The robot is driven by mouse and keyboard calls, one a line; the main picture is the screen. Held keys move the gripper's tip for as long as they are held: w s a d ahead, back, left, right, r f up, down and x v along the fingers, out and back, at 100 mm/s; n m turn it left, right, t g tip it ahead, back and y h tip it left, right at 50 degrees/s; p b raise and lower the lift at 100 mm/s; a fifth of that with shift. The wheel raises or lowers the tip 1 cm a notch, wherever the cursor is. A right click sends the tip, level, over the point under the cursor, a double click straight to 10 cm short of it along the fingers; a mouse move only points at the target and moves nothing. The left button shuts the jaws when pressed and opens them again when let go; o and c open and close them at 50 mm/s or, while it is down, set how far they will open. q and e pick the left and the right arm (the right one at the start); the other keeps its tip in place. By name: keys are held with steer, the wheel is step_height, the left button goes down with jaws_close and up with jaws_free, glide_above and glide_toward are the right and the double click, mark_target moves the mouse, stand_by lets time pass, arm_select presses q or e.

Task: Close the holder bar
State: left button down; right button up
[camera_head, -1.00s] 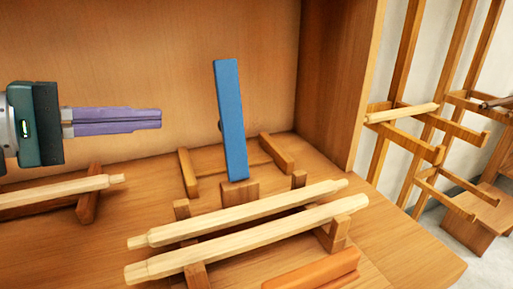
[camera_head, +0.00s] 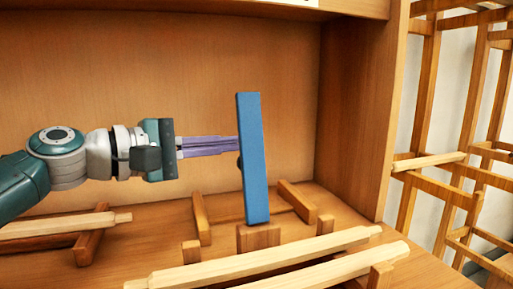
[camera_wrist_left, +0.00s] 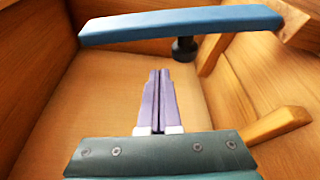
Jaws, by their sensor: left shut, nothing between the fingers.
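The blue holder bar (camera_head: 253,165) stands nearly upright, tilted slightly, above a small wooden block on the wooden surface in the head view. In the left wrist view the bar (camera_wrist_left: 180,24) crosses the top of the picture, with a dark knob (camera_wrist_left: 184,48) on its near side. My left gripper (camera_head: 236,146) comes in from the left with its purple fingers shut and empty. Its tips are at the bar's left side in the head view. In the left wrist view the fingertips (camera_wrist_left: 159,72) show a gap to the bar. My right gripper is not in view.
Pale wooden rods (camera_head: 262,261) lie on wooden supports in front of the bar. Another rod (camera_head: 65,225) lies at the left. Low wooden rails (camera_head: 298,202) flank the bar. The cabinet side wall (camera_head: 362,110) rises at the right, with a wooden rack (camera_head: 432,150) beyond it.

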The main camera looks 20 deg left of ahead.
mark_target(249, 157)
arm_select(q)
steer(key=s+d+p, duration=0.1)
steer(key=s+d+r, duration=0.1)
steer(key=s, duration=0.1)
steer(key=shift+s+p, duration=0.15)
steer(key=shift+p, duration=0.25)
steer(key=shift+d, duration=0.1)
